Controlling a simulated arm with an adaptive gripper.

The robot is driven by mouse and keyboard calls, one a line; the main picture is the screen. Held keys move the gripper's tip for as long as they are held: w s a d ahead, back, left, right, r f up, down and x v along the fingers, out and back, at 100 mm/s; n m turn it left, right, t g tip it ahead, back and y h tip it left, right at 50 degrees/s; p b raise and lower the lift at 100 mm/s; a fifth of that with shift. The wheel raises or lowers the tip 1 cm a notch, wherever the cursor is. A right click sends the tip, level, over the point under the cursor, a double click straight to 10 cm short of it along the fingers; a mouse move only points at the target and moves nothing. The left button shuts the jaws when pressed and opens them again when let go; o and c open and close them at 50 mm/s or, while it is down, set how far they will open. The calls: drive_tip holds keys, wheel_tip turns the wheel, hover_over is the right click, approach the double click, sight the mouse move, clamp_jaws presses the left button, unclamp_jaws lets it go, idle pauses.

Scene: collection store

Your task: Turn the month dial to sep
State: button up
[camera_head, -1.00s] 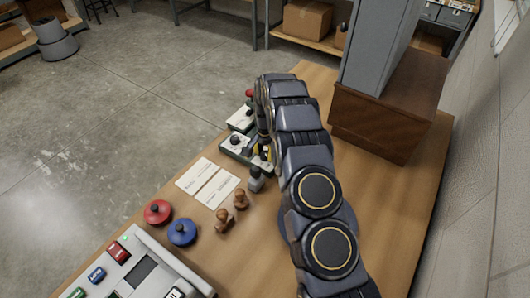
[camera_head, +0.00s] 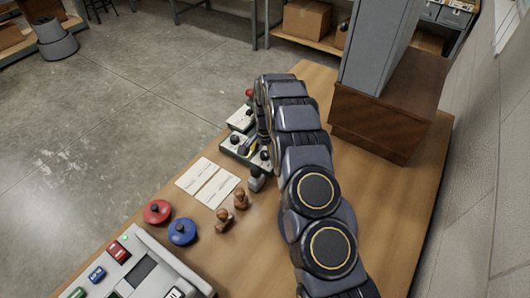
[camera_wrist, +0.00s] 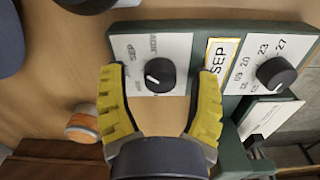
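A green date-stamp panel (camera_head: 234,154) lies on the table, partly hidden by my arm. In the wrist view, the panel (camera_wrist: 235,122) carries a black dial (camera_wrist: 160,74) on a white plate with small word marks too blurred to read. Its white pointer line points left and slightly down. A yellow-framed card (camera_wrist: 218,65) beside it reads SEP. A second black dial (camera_wrist: 276,76) on the right has number marks. My gripper (camera_wrist: 158,78) is open, its yellow fingers on either side of the left dial with gaps showing. In the head view my gripper (camera_head: 250,148) is mostly hidden.
A smaller device with a red knob (camera_head: 249,94) stands just beyond the panel. A grey-topped stamp (camera_head: 256,179), brown wooden stamps (camera_head: 223,219), papers (camera_head: 198,178) and red (camera_head: 157,211) and blue (camera_head: 182,231) round pieces are nearer. A wooden box (camera_head: 380,120) stands at the right.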

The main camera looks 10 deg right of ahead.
sight(265, 153)
drive_tip(key=shift+r, duration=0.15)
wheel_tip(265, 153, up, 12)
idle(0.6)
